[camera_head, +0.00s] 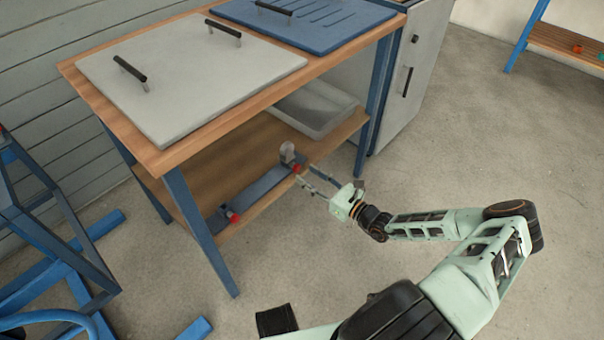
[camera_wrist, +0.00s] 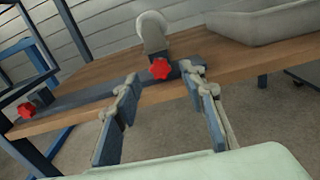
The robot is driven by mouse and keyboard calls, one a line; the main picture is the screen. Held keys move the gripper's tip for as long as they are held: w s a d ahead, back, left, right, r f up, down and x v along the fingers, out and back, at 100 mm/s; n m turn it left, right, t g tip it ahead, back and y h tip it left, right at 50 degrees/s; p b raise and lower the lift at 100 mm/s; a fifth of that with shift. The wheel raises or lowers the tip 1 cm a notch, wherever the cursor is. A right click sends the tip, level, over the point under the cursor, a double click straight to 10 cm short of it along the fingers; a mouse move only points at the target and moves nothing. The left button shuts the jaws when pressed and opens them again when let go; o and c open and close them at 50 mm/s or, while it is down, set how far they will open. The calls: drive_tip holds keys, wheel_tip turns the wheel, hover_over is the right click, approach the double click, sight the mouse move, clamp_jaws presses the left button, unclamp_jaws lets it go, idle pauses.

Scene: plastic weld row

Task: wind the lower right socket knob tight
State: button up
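A red star-shaped knob (camera_wrist: 161,68) sits on the front of a socket at the right end of a dark grey bar on the lower shelf; it also shows small in the head view (camera_head: 296,168). A pale grey rounded part (camera_wrist: 153,32) rises from the socket behind it. A second red knob (camera_wrist: 27,110) is at the bar's left end, also in the head view (camera_head: 232,216). My gripper (camera_head: 305,174) is open, its fingers pointing at the right knob. In the wrist view the knob lies between the two fingertips; I cannot tell whether they touch it.
A grey tray (camera_head: 318,108) stands on the lower shelf right of the socket. The wooden tabletop (camera_head: 130,128) is above the shelf, with a blue leg (camera_head: 376,90) at right. A blue frame (camera_head: 60,235) stands at left. The floor in front is clear.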

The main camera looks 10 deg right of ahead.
sight(298, 169)
drive_tip(key=shift+b+x, duration=0.35)
drive_tip(key=shift+x, duration=1.4)
clamp_jaws()
drive_tip(key=shift+r+n+p, duration=0.15)
drive_tip(key=shift+n+p, duration=0.25)
drive_tip(key=shift+p, duration=0.15)
drive_tip(key=shift+n+p, duration=0.9)
drive_tip(key=shift+p, duration=0.05)
drive_tip(key=n+p, duration=0.3)
drive_tip(key=n, duration=0.1)
drive_tip(key=shift+n, duration=0.4)
drive_tip(key=shift+f, duration=0.2)
